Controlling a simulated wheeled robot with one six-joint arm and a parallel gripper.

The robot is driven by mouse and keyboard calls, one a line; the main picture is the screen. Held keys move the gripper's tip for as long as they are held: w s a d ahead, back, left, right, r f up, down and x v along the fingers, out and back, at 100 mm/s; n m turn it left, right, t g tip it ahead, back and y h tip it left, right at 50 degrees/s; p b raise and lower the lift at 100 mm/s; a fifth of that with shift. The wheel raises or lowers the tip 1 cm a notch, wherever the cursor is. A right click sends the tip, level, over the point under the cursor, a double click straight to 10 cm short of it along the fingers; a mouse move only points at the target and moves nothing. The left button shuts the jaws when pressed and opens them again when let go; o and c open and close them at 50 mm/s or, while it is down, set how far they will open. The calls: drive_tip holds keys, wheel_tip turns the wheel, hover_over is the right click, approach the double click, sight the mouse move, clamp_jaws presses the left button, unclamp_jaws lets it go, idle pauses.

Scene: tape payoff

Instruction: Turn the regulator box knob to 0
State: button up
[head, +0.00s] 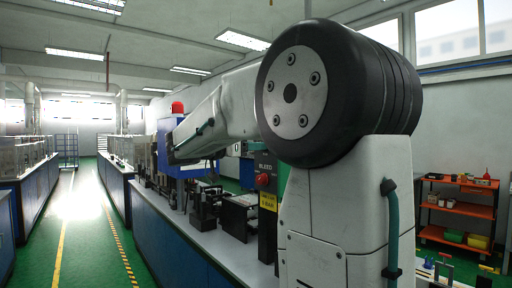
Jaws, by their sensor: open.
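A dark upright box (265,160) marked "BLEED" stands on the long bench, partly hidden by my arm. A red knob (263,180) sits on its front face, with a yellow label (268,202) just below. I cannot tell for certain that this is the regulator box. The knob's setting and the small print on the label are too small to read. My arm rises in front, and its forearm reaches left across the bench, above and to the left of the knob. My gripper cannot be made out at the far end of the forearm.
The bench (205,238) carries black fixtures (208,208) and a blue machine (168,140) with a red beacon (177,107). A green aisle (88,230) with yellow lines runs clear on the left. An orange shelf (457,208) stands against the right wall.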

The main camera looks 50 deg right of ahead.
drive_tip(key=shift+x, duration=0.9)
drive_tip(key=c, duration=0.9)
drive_tip(key=shift+c, duration=0.3)
